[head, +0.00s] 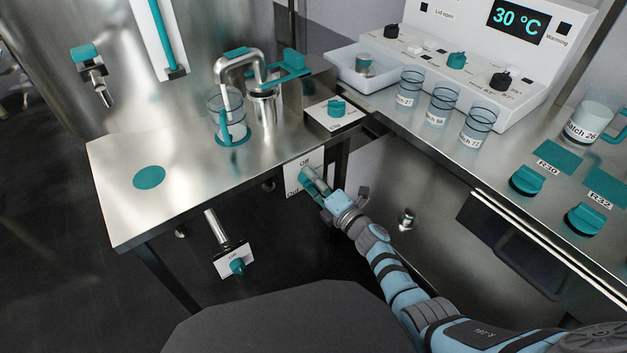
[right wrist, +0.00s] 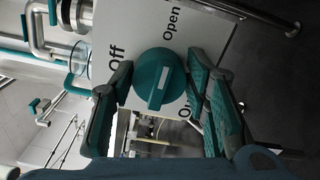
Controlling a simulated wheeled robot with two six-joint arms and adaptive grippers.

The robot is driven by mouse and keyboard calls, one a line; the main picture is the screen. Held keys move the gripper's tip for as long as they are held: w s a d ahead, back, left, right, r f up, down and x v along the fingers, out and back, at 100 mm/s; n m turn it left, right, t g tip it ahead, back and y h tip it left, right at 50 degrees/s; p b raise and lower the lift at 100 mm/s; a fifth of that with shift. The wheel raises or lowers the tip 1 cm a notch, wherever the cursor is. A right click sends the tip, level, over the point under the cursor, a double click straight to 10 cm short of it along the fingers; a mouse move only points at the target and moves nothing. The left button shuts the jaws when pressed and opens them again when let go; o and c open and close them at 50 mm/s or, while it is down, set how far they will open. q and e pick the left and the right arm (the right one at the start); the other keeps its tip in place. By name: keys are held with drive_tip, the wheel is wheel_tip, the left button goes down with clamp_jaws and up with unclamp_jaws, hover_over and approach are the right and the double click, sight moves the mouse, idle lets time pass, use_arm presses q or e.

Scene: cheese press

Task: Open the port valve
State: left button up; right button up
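A round teal knob (right wrist: 160,75) with a pale bar on its face sits on a white panel (right wrist: 110,30) in the right wrist view. "Off" and "Open" are printed beside it, with a third label partly hidden. In the head view this panel (head: 316,157) is on the front of the steel table. My right gripper (head: 312,182) is at the knob, which it largely hides there. In the right wrist view its fingers (right wrist: 160,95) stand apart on either side of the knob. Firm contact cannot be made out. My left gripper is not in view.
Another teal valve (head: 237,267) marked "Off" hangs below the table. A teal knob (head: 337,107) sits on a white plate above. Glass beakers (head: 443,104), a white tray (head: 347,68) and a control box (head: 500,60) stand on the right counter. A steel table leg is near my right gripper.

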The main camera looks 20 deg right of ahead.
drive_tip(key=shift+o, duration=1.1)
drive_tip(key=v, duration=1.2)
drive_tip(key=shift+s, duration=0.1)
